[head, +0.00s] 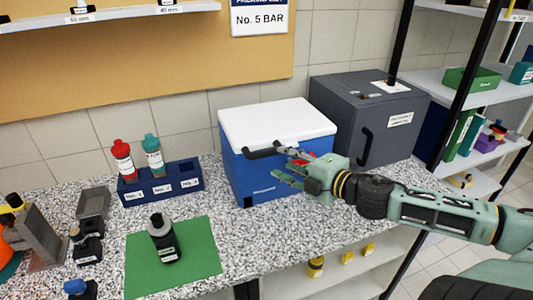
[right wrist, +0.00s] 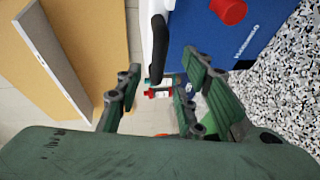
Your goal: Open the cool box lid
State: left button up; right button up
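The cool box (head: 240,172) stands on the speckled bench with a blue body and a white lid (head: 277,121). The lid is shut. A black handle (head: 263,153) runs along its front edge. My right gripper (head: 285,168) is at the front of the box, just right of and below the handle, with its fingers spread and nothing between them. In the right wrist view, the handle (right wrist: 158,48) lies beyond the open fingers (right wrist: 160,88), apart from them as far as I can tell. A red knob (right wrist: 229,9) shows on the blue front. My left gripper is out of view.
A dark grey box (head: 345,105) with a handle stands close right of the cool box. A blue rack (head: 163,188) with red-capped and teal-capped bottles is on the left. A dark bottle (head: 163,240) stands on a green mat (head: 198,258). Shelving rises at right.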

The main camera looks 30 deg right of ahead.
aim_at(271, 153)
jog(key=b+x, duration=0.2)
jog(key=shift+w+a+f+b, duration=0.1)
jog(key=shift+w+b, duration=0.25)
jog(key=shift+w, duration=0.3)
jog(key=shift+b+x, duration=0.3)
jog(key=shift+x, duration=0.6)
jog(key=shift+w+r+p, duration=0.2)
jog(key=shift+w+p, duration=0.2)
jog(key=shift+w, duration=0.05)
jog(key=shift+w+f+p, duration=0.1)
jog(key=shift+w+p, duration=0.2)
jog(key=shift+w, duration=0.1)
jog(key=shift+w+a+f, duration=0.3)
jog(key=shift+w, duration=0.2)
grip_shut()
